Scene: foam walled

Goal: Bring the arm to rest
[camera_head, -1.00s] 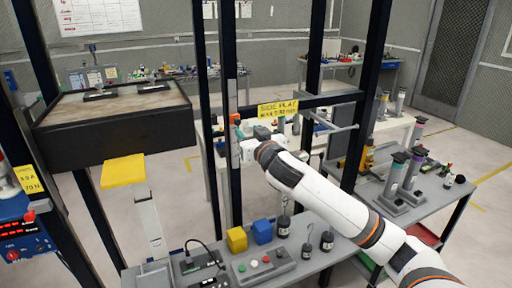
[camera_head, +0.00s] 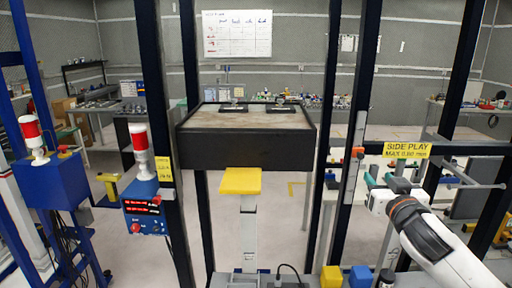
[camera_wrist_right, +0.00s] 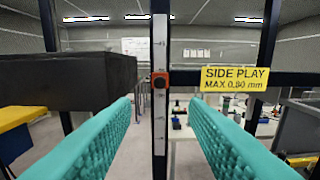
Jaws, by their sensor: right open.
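My right arm comes in from the lower right in the head view. Its gripper (camera_head: 376,182) is raised in front of the dark post with the measuring strip. In the right wrist view, the two teal fingers (camera_wrist_right: 158,138) stand wide apart with nothing between them. Beyond the gap is the pale scale strip (camera_wrist_right: 160,55) with an orange slider (camera_wrist_right: 160,79). The yellow "SIDE PLAY" sign (camera_wrist_right: 235,79) is to the right of the strip. My left gripper is not in view.
A large black box-like block (camera_head: 245,152) hangs between the posts, above a yellow pad (camera_head: 241,181). A blue control box (camera_head: 146,207) with a red and white lamp stands left. A yellow cube (camera_head: 331,277) and a blue cube (camera_head: 360,277) sit at the bottom edge.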

